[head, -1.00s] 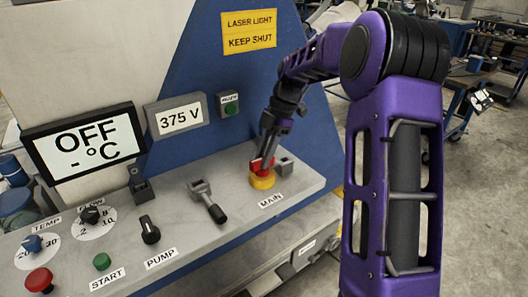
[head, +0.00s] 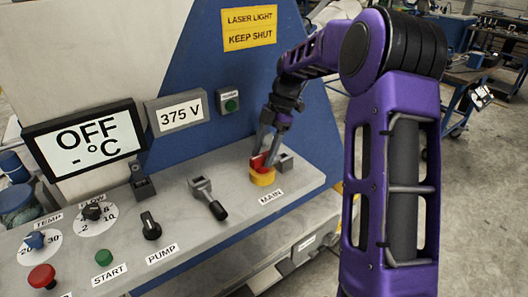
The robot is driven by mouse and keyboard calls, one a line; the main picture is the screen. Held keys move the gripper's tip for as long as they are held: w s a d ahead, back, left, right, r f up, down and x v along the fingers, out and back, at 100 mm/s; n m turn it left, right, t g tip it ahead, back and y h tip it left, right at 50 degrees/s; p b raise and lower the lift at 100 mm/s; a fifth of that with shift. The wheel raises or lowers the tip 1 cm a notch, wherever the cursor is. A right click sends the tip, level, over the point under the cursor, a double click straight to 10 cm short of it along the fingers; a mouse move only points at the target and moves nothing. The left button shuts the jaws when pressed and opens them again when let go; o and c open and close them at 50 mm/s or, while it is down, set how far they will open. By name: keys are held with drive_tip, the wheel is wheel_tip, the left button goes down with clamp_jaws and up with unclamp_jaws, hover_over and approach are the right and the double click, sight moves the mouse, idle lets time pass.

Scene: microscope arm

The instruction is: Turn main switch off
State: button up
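The main switch (head: 262,169) is a red handle on a yellow round base, on the grey panel above the MAIN label (head: 271,196). My gripper (head: 264,153) points down over it in the head view, with its fingers on either side of the red handle and in contact or very near it. The fingers partly cover the handle, so I cannot tell for sure how firmly they close on it. A display (head: 86,144) reads OFF and - °C, and a smaller meter (head: 180,115) reads 375 V.
A small grey block (head: 285,162) stands just right of the main switch. A lever (head: 208,198) sits to its left, then the pump knob (head: 151,225), the green start button (head: 103,257) and a red button (head: 42,276). The blue wall rises behind.

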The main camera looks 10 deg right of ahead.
drive_tip(key=p+v, duration=0.3)
drive_tip(key=v, duration=1.4)
drive_tip(key=shift+d+r, duration=0.15)
